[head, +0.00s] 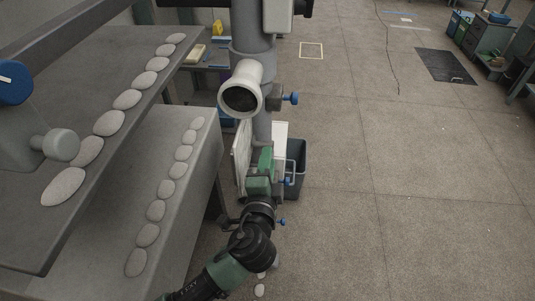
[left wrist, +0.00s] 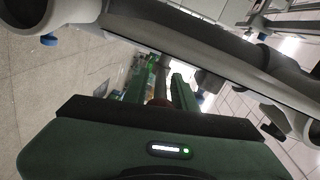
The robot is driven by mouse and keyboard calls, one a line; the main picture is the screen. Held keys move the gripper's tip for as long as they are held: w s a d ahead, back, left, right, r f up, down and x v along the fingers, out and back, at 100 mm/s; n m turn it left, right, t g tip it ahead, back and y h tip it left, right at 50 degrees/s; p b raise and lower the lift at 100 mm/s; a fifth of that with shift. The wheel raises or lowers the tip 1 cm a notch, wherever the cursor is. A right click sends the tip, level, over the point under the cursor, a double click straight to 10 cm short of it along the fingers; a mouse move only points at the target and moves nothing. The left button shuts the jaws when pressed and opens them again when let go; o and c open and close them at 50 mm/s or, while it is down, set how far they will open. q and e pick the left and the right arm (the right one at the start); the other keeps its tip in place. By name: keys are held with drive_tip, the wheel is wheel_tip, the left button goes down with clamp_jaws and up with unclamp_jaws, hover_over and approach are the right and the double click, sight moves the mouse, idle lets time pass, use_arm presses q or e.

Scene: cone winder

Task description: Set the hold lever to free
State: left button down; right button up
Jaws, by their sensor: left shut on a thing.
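My left gripper (head: 264,160) is at the lower part of the grey upright column, beside a white panel. In the left wrist view its two green fingers (left wrist: 160,78) reach forward and are closed on a slim grey bar with a reddish part near the palm. This bar, probably the hold lever (left wrist: 160,68), is mostly hidden by the fingers. In the head view my gripper covers it, so its setting cannot be read. My right gripper is not in view.
A grey column (head: 263,122) with a round white pipe mouth (head: 241,97) and blue knob (head: 292,98) stands above my gripper. A dark bin (head: 297,165) is just right. Grey slabs with several pale oval stones lie left. The floor at right is mostly clear.

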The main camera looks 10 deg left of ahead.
use_arm(q)
drive_tip(key=shift+w+r+g+p, duration=0.2)
drive_tip(key=shift+r+g+p, duration=1.1)
drive_tip(key=shift+p, duration=2.35)
drive_tip(key=shift+w+g+p, duration=0.15)
drive_tip(key=shift+g+p, duration=0.2)
drive_tip(key=shift+g, duration=0.35)
drive_tip(key=shift+w+r+g, duration=0.2)
drive_tip(key=shift+r+g, duration=0.1)
drive_tip(key=shift+g, duration=0.7)
drive_tip(key=c, duration=1.5)
unclamp_jaws()
drive_tip(key=shift+o, duration=0.2)
